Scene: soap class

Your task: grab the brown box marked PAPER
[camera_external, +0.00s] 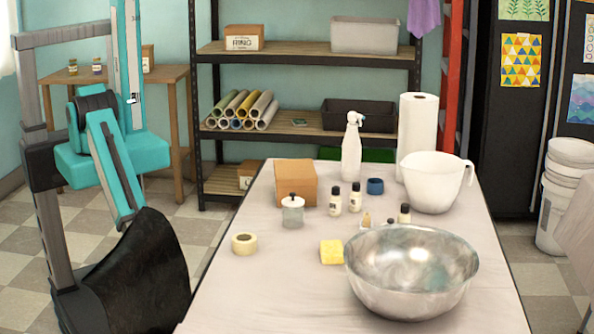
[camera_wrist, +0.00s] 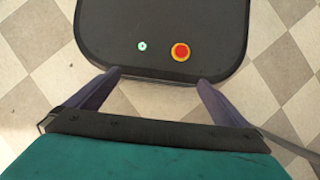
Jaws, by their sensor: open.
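Several brown boxes show in the external view. A plain box (camera_external: 295,184) stands on the near table beside the glass jar, with no marking visible on its seen faces. A box with a white label (camera_external: 243,38) sits on the top shelf; its lettering is too small to read surely. Another labelled box (camera_external: 247,176) is low on the shelf, partly hidden by the table. A further box (camera_external: 148,58) stands on the small table at the left. I cannot tell which says PAPER. My gripper (camera_wrist: 159,79) is open and empty, above my base, away from all boxes.
The near table (camera_external: 222,297) also holds a metal bowl (camera_external: 412,272), white bowl (camera_external: 432,182), spray bottle (camera_external: 351,150), jar (camera_external: 293,211), tape (camera_external: 244,244), sponge (camera_external: 332,252) and small bottles. The shelf (camera_external: 300,57) stands behind. Checkered floor (camera_external: 215,232) is clear left of the table.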

